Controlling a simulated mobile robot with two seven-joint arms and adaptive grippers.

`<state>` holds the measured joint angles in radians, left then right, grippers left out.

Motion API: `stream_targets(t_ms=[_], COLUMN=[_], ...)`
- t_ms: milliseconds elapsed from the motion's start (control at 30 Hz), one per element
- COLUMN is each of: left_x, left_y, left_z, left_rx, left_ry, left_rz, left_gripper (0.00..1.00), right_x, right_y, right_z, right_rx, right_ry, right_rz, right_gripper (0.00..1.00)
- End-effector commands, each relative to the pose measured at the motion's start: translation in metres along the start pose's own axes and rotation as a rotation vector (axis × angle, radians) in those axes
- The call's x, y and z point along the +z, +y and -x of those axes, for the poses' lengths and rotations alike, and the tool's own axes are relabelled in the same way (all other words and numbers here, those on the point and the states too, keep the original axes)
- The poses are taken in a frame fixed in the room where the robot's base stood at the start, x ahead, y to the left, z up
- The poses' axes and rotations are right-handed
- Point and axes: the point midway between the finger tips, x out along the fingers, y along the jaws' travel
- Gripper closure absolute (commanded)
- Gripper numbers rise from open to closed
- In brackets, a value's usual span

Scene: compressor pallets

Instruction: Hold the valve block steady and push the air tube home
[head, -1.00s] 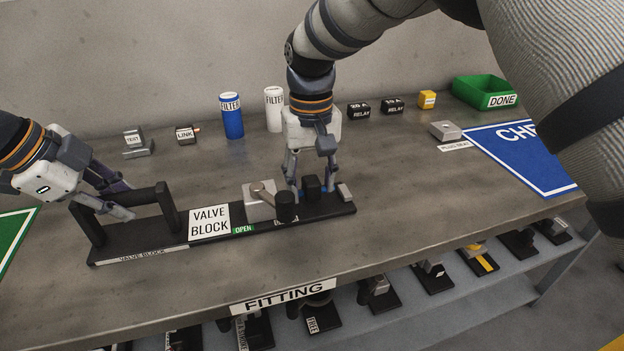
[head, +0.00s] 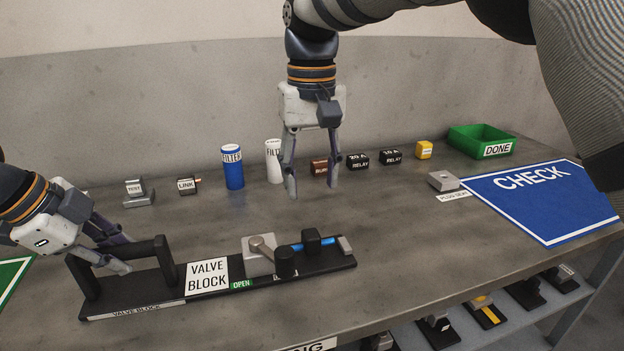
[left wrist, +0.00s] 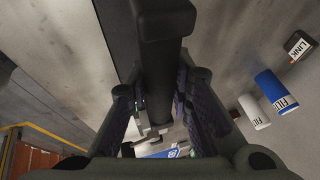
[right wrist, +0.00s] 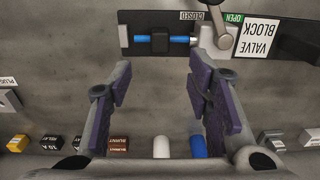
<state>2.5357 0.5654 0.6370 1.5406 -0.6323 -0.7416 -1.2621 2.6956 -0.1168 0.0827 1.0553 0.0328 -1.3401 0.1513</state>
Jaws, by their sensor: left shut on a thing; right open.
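The valve block assembly is a long black base (head: 150,290) with a black arched handle (head: 165,262), a grey valve body (head: 258,262) and a lever. The blue air tube (head: 327,241) lies along the base's right part, passing through a black block (head: 311,240); the tube also shows in the right wrist view (right wrist: 143,38). Whether its valve-side end is fully seated I cannot tell. My left gripper (head: 124,256) is shut on the handle, which also shows in the left wrist view (left wrist: 160,55). My right gripper (head: 313,194) is open and empty, above and behind the tube.
Blue (head: 232,168) and white (head: 273,162) filters, relays (head: 358,161) and a yellow part (head: 424,150) stand along the back. A green DONE bin (head: 470,137) and blue CHECK mat (head: 540,200) are at right. The table's middle behind the base is clear.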

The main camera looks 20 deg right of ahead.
Motion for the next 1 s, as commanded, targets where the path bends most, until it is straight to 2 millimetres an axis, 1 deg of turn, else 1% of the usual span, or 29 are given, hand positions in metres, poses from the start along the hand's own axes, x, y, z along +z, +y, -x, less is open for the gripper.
stream_targets(t_ms=[33, 67, 167, 400, 500, 600, 667, 767, 867, 1000], left_x=[0.005, 0.005, 0.005, 0.005, 0.005, 0.005, 0.005, 0.005, 0.005, 0.005], left_y=[0.005, 0.005, 0.005, 0.005, 0.005, 0.005, 0.005, 0.006, 0.006, 0.006], left_z=[-0.007, -0.007, -0.007, -0.007, -0.007, -0.007, -0.007, -0.007, -0.007, -0.007], left_rx=[0.017, 0.018, 0.018, 0.018, 0.018, 0.019, 0.019, 0.019, 0.019, 0.019], left_ry=[-0.006, -0.006, -0.006, -0.007, -0.007, -0.007, -0.007, -0.007, -0.007, -0.007], left_rz=[0.004, 0.004, 0.004, 0.004, 0.004, 0.004, 0.004, 0.004, 0.004, 0.004], left_gripper=[1.00, 1.00, 1.00, 1.00, 1.00, 1.00, 1.00, 1.00, 1.00, 1.00], right_x=[0.000, 0.000, 0.000, 0.000, 0.000, 0.000, 0.000, 0.000, 0.001, 0.002], right_y=[0.000, 0.000, 0.000, 0.000, 0.000, 0.000, 0.000, 0.000, 0.000, 0.000], right_z=[-0.004, -0.004, -0.004, -0.006, -0.006, -0.006, -0.007, -0.018, -0.041, -0.078], right_rx=[0.000, 0.000, -0.002, -0.004, -0.005, -0.004, -0.004, -0.005, -0.007, -0.007], right_ry=[-0.005, -0.005, -0.006, -0.008, -0.006, -0.007, -0.007, -0.009, -0.012, -0.012], right_rz=[0.012, 0.034, 0.226, 1.045, 1.311, 1.481, 1.536, 1.569, 1.569, 1.567], right_gripper=[0.50, 0.50, 0.50, 0.50, 0.50, 0.50, 0.50, 0.50, 0.50, 0.50])
